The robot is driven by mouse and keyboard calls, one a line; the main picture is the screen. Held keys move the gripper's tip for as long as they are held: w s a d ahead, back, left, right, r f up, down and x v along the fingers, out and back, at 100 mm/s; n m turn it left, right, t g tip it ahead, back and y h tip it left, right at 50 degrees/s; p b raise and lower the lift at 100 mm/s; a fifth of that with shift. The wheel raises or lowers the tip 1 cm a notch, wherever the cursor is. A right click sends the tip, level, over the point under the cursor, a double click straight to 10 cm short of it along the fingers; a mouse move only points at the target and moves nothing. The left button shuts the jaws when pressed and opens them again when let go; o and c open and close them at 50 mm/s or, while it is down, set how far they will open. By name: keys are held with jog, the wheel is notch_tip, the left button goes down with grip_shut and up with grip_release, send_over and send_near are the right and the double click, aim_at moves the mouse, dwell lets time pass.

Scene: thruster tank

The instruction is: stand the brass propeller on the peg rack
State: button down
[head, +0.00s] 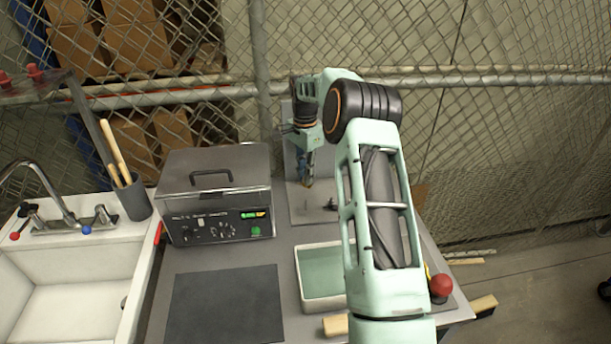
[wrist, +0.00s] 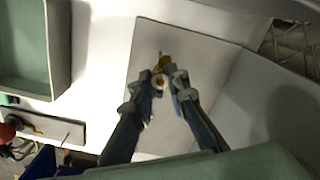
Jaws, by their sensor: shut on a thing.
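The brass propeller (wrist: 160,79) is held between the fingertips of my gripper (wrist: 161,84) in the wrist view. Only a small golden part of it shows; the fingers hide the rest. My gripper (head: 308,183) also shows in the head view, pointing down over a grey base plate with an upright back panel, which looks like the peg rack (head: 300,213). In the wrist view the plate (wrist: 150,40) lies beneath the propeller. A small dark upright piece (head: 331,204), perhaps a peg, stands on the plate right of my gripper. I cannot tell the propeller's height above the plate.
A grey machine with a lid handle (head: 215,195) stands left of the rack. A green-lined tray (head: 318,303) and a dark mat (head: 225,305) lie in front. A red button (head: 441,286) is at the right edge. A sink (head: 60,290) is far left; a mesh fence stands behind.

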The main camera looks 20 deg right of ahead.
jog(key=shift+d+f+b, duration=0.1)
jog(key=shift+f+b, duration=1.45)
jog(key=shift+f, duration=1.15)
jog(key=shift+f+b, duration=1.55)
jog(key=shift+f, duration=1)
dwell(1.4)
jog(key=c, duration=1.8)
grip_release()
jog(key=shift+r, duration=0.15)
